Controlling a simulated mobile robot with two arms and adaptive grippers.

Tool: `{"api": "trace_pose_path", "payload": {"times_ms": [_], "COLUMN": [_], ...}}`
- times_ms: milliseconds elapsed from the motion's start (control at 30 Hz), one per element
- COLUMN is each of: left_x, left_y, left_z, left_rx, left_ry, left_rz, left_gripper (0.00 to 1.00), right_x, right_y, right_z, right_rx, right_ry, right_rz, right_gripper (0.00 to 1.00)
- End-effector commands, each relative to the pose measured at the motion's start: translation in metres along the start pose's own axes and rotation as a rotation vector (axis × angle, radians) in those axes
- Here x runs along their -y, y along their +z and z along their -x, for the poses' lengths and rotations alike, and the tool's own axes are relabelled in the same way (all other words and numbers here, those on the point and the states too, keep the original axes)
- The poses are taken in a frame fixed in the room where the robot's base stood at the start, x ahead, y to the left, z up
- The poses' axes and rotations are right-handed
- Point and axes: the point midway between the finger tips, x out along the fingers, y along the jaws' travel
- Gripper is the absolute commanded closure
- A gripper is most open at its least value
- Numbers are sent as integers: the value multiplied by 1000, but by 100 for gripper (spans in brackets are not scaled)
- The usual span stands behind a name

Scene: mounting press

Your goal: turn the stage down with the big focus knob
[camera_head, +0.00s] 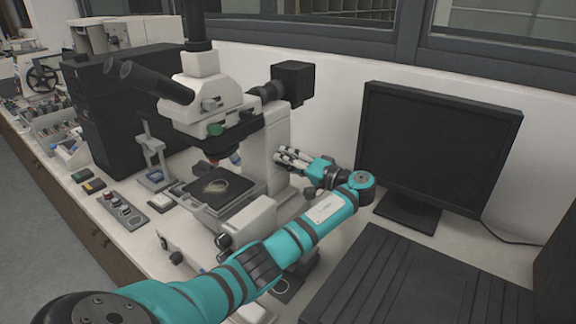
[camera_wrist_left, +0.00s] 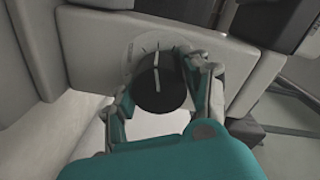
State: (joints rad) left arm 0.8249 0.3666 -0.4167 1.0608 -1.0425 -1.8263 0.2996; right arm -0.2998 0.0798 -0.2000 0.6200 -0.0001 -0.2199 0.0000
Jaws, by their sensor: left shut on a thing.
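The microscope (camera_head: 205,98) is white and stands on the bench, with its dark flat stage (camera_head: 222,187) below the objectives. My left arm reaches across in front to the stand's right side, where my left gripper (camera_head: 281,155) is at the body. In the left wrist view the big focus knob (camera_wrist_left: 163,88) is a black round knob with a white line, in front of a pale disc with tick marks. The fingers of my left gripper (camera_wrist_left: 168,72) are shut on it from both sides. In the head view this knob cannot be made out. My right gripper is not in view.
A black monitor (camera_head: 436,150) stands right of the microscope. A dark ribbed panel (camera_head: 400,285) lies at the front right. A black box (camera_head: 118,105) and small parts are on the left of the bench. Another dark knob (camera_head: 224,241) is on the microscope's near side.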

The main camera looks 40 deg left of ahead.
Motion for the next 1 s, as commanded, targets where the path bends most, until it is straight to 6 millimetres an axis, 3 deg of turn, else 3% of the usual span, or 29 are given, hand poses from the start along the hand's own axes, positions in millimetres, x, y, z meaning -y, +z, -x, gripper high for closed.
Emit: {"api": "trace_pose_path", "payload": {"times_ms": [367, 400, 533, 833, 1000], "left_x": [-3, -3, -2, -1, -2], "left_y": [2, 2, 2, 1, 0], "left_z": [1, 1, 1, 2, 21], "left_rx": [4, 4, 3, 1, -1], "left_ry": [4, 4, 3, 2, 4], "left_rz": [-3, -3, -2, 0, 0], "left_gripper": [84, 47, 30, 28, 28], "right_x": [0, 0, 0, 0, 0], "right_y": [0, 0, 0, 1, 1], "right_z": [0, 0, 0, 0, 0], "right_rx": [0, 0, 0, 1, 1], "right_ry": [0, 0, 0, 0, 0], "right_rz": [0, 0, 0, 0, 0], "right_gripper": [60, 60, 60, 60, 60]}}
